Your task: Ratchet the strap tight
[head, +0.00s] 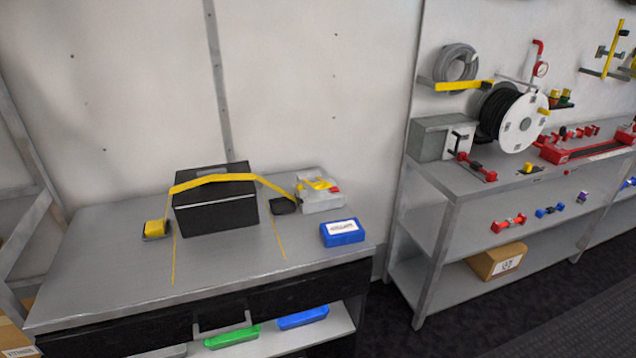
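A yellow strap (222,178) runs over the top of a black box (215,214) on a grey workbench (130,276). I cannot tell which of these is the ratchet. The strap's middle stretch is slightly arched over the box. Neither of my grippers is in view.
A blue case (342,232) with a white label sits at the bench's right. Green (232,336) and blue (303,317) items lie on the shelf below. A second bench (470,176) at the right carries a hose reel (523,122). The front of the workbench is clear.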

